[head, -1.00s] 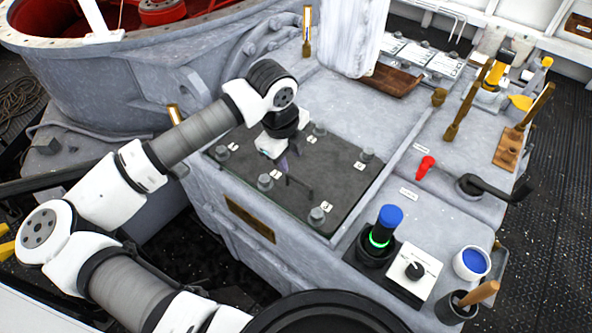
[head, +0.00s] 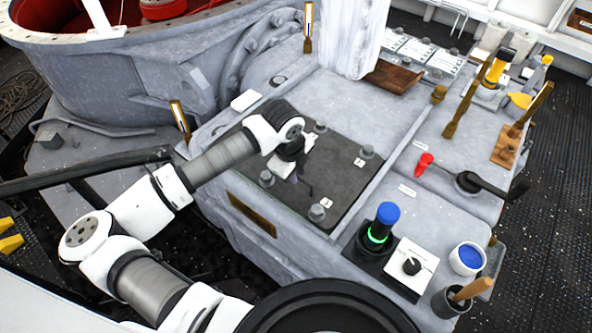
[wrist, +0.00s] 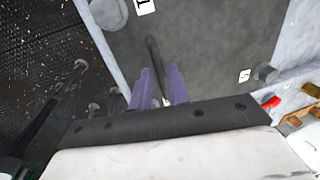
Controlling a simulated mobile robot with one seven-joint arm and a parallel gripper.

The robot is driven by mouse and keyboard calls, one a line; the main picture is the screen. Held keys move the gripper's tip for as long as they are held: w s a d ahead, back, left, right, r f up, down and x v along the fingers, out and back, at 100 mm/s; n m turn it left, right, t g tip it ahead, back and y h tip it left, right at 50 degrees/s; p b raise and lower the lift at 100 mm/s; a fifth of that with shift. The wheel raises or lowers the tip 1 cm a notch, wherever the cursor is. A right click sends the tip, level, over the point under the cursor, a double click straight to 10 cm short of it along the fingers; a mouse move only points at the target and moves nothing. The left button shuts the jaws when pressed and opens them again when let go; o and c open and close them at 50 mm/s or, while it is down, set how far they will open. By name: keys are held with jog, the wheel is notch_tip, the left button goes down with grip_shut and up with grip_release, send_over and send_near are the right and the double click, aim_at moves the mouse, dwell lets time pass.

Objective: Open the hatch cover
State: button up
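The hatch cover (head: 340,157) is a dark, flat, bolted plate on top of the grey housing, lying flat; it also fills the upper middle of the wrist view (wrist: 215,40). A thin dark handle (wrist: 152,50) stands on it. In the head view my wrist hides part of the plate and most of the handle.
Right of the plate are a blue-topped knob with a green ring (head: 383,228), a white switch box (head: 411,266), a red lever (head: 424,163) and a black crank (head: 490,185). A white column (head: 350,40) rises behind. Bolt heads (head: 316,212) edge the plate.

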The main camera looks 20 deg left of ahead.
grip_shut()
jog(key=w+d+b, duration=0.2)
jog(key=w+d, duration=0.1)
jog(key=w, duration=0.6)
jog(key=w+d+b, duration=0.3)
jog(key=w+d, duration=0.1)
jog(key=w, duration=0.5)
jog(key=w+d+b, duration=0.3)
jog(key=w+d, duration=0.1)
jog(key=w, duration=0.5)
jog(key=shift+r, duration=0.1)
jog(key=shift+o, duration=2.1)
grip_release()
notch_tip(320, 180, up, 14)
jog(key=s+a+b, duration=0.1)
jog(key=s+b, duration=0.1)
jog(key=shift+s+f, duration=0.25)
